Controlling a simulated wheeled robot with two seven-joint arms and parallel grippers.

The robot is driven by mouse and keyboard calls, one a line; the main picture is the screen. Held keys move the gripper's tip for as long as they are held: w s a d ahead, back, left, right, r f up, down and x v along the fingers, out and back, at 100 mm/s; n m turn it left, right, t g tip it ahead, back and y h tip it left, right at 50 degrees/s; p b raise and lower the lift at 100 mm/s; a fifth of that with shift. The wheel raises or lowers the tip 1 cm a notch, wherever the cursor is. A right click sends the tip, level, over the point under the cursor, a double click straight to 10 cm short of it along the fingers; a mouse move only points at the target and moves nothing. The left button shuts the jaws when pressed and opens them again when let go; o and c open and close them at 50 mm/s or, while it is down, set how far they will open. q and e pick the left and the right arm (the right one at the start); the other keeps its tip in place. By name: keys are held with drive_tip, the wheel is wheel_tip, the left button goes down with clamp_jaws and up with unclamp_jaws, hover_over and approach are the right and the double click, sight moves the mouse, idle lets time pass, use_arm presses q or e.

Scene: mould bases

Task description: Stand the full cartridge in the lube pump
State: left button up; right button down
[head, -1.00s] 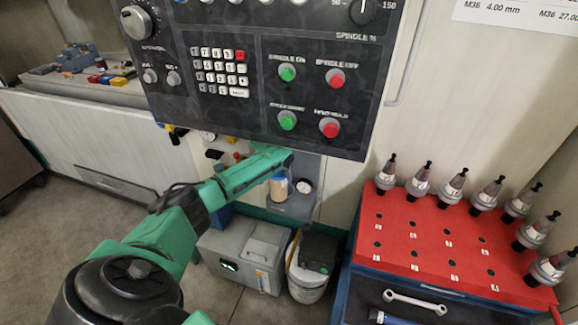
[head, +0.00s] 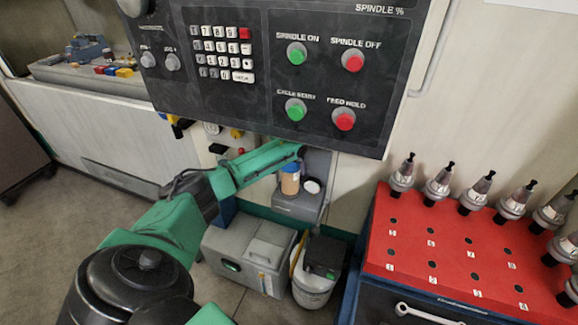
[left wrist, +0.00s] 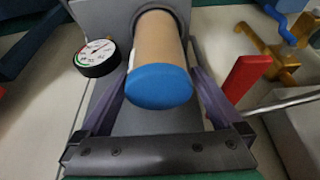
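The cartridge (head: 290,182) is tan with a blue cap and stands upright at the grey lube pump (head: 299,205), under the control panel. In the left wrist view the cartridge (left wrist: 160,75) has its blue cap toward me and its far end at a dark round seat on the pump (left wrist: 108,20). How deep it sits is hidden. In the head view the panel's lower edge and the arm partly hide this gripper. My right gripper is not in view.
A round gauge (left wrist: 97,56) sits beside the cartridge. The control panel (head: 270,75) hangs just above my left arm. Below are a grey box (head: 245,250) and a white bucket (head: 312,287). A red-topped cart (head: 450,255) with tool holders stands at right.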

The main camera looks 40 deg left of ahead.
use_arm(q)
drive_tip(key=shift+s+r, duration=0.1)
drive_tip(key=shift+r, duration=0.2)
drive_tip(key=s+d, duration=0.4)
drive_tip(key=s, duration=0.7)
drive_tip(key=shift+s+r, duration=0.3)
drive_tip(key=shift+r, duration=0.1)
drive_tip(key=shift+f, duration=0.1)
